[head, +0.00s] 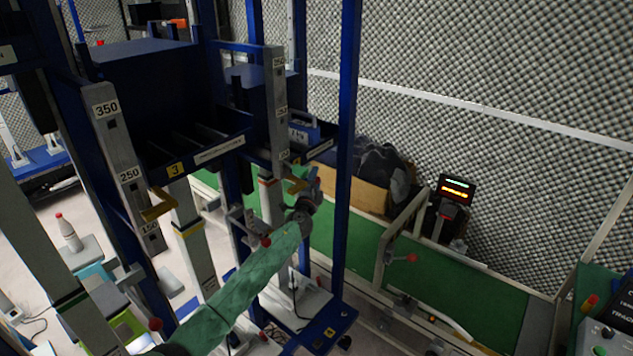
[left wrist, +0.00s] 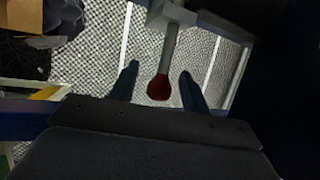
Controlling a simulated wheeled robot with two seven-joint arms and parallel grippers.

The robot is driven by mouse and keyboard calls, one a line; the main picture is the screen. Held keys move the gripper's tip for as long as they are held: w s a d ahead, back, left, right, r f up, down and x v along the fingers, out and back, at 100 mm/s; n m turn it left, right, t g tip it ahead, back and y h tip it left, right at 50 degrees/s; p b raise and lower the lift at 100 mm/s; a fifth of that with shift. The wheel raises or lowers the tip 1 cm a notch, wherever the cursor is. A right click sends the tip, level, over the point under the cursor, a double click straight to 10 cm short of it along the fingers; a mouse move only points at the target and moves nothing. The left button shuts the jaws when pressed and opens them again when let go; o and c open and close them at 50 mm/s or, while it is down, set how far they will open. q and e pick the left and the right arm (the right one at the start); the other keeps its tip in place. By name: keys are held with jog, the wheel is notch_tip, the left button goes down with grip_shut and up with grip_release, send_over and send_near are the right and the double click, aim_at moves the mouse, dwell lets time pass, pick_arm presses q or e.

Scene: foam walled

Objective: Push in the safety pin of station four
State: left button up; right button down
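The safety pin (left wrist: 170,48) shows in the left wrist view as a grey rod with a dark red round knob (left wrist: 159,88). The knob hangs between the two fingers of my left gripper (left wrist: 157,86), with a gap on each side. The gripper is open. In the head view my left gripper (head: 308,200) is beside the grey post of the right-hand station, at the end of my green-sleeved arm. Part of the pin is hidden there by the gripper. My right gripper is not in view.
A blue upright (head: 347,130) stands close on the right. Another red knob (head: 266,241) sits just above my forearm. A green conveyor (head: 450,285) and a cardboard box (head: 362,193) lie beyond.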

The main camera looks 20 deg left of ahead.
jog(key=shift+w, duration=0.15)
pick_arm(q)
jog(key=shift+s+d, duration=0.1)
jog(key=shift+s+f, duration=0.15)
jog(key=shift+s, duration=0.05)
jog(key=b+v, duration=0.2)
jog(key=v, duration=0.5)
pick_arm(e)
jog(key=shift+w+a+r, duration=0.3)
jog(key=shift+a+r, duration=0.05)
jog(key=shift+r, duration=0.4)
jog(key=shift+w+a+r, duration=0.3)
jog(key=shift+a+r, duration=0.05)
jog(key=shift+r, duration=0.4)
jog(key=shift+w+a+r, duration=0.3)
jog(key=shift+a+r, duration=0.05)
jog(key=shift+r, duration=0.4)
pick_arm(q)
jog(key=shift+s, duration=0.1)
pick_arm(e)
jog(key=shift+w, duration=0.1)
